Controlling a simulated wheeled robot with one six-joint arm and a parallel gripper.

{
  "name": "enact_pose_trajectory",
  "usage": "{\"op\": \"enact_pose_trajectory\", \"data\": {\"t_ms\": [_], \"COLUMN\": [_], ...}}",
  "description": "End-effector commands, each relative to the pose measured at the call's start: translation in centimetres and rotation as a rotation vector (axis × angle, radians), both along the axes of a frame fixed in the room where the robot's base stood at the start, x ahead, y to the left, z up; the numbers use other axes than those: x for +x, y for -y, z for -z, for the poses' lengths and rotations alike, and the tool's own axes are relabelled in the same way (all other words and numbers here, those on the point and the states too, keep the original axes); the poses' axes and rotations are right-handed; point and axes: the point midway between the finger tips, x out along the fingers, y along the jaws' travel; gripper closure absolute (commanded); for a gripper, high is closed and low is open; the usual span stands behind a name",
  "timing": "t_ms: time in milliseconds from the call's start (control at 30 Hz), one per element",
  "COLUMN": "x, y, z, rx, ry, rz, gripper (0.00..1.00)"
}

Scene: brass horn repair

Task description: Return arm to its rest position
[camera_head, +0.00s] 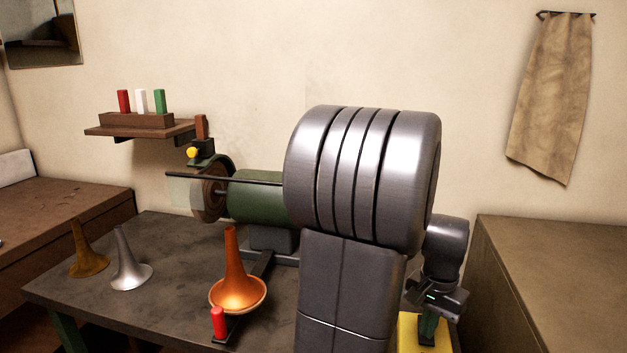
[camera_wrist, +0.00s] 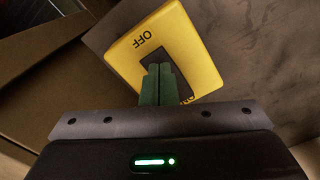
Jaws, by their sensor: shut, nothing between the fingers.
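My gripper (camera_head: 428,338) is at the lower right of the head view, low and beside the right part of the dark bench. Its green fingers, also in the wrist view (camera_wrist: 158,70), are shut together with nothing between them. They are right over a yellow switch box (camera_wrist: 196,45) marked OFF, with a dark rocker partly hidden behind the fingers. I cannot tell whether they touch it. The yellow box also shows in the head view (camera_head: 407,335), partly covered by my arm.
A green grinder (camera_head: 252,197) stands on the dark bench (camera_head: 185,245), partly behind my arm. An orange horn bell (camera_head: 238,285), silver bell (camera_head: 127,262), brown bell (camera_head: 87,252) and red peg (camera_head: 218,322) stand there. A brown cabinet (camera_head: 550,270) is at right.

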Motion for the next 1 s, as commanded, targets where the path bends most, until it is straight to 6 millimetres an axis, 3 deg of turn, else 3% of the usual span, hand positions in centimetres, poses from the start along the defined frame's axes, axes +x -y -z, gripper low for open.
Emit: {"op": "enact_pose_trajectory", "data": {"t_ms": [33, 400, 600, 1000], "x": [0.0, 0.0, 0.0, 0.0], "y": [0.0, 0.0, 0.0, 0.0], "z": [-1.9, -7.2, -8.5, -8.5], "rx": [-0.001, 0.0, 0.0, -0.001], "ry": [0.002, 0.0, 0.0, 0.001], "rz": [0.0, 0.0, 0.0, -0.001], "gripper": [1.0, 1.0, 1.0, 1.0]}}
